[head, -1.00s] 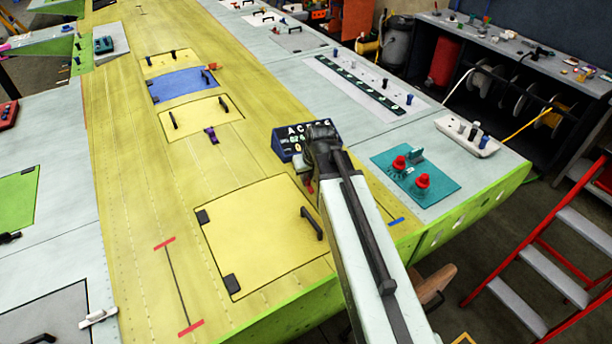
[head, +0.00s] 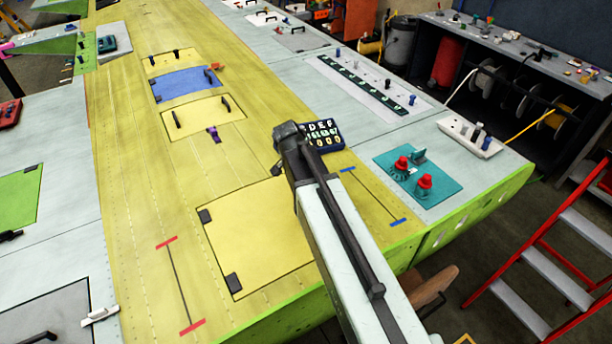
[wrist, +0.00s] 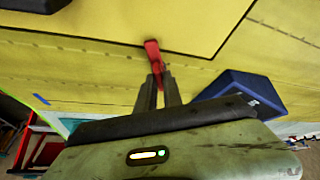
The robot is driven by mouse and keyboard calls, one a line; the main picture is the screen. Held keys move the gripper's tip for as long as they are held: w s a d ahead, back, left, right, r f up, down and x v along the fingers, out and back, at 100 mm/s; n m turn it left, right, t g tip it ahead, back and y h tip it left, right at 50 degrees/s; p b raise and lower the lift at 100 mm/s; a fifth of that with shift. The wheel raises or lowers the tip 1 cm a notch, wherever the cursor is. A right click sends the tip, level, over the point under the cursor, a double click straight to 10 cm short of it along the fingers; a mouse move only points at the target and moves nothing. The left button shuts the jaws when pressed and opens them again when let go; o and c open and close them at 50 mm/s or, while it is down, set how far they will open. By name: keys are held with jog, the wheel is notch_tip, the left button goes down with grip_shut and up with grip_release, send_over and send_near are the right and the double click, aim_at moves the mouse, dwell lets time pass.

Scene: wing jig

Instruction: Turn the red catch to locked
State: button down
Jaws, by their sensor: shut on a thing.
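The red catch (wrist: 152,52) shows in the wrist view at the edge of a yellow hatch panel (wrist: 180,18). It runs from the panel's dark seam down between my fingers, tilted slightly. My gripper (wrist: 159,80) is shut on its near end; the fingers hide that part. In the head view my arm covers the catch and the fingertips. The hatch panel (head: 250,235) shows there, with dark hinges on its left side and its right part behind my arm.
A dark blue box (head: 325,135) with white characters stands beside my wrist; it is close right of the fingers in the wrist view (wrist: 240,92). A teal plate (head: 437,180) with red knobs lies further right. The yellow skin left of the hatch is mostly clear.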

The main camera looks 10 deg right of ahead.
jog(key=m+g, duration=0.1)
jog(key=m, duration=0.4)
jog(key=shift+w+a+g+h, duration=0.1)
jog(key=shift+w+g+h, duration=0.05)
jog(key=shift+g+h, duration=0.25)
dwell(0.3)
jog(key=c, duration=1.5)
grip_release()
jog(key=shift+r, duration=0.15)
jog(key=p+v, duration=0.7)
jog(key=shift+a+r, duration=0.15)
jog(key=shift+r, duration=0.05)
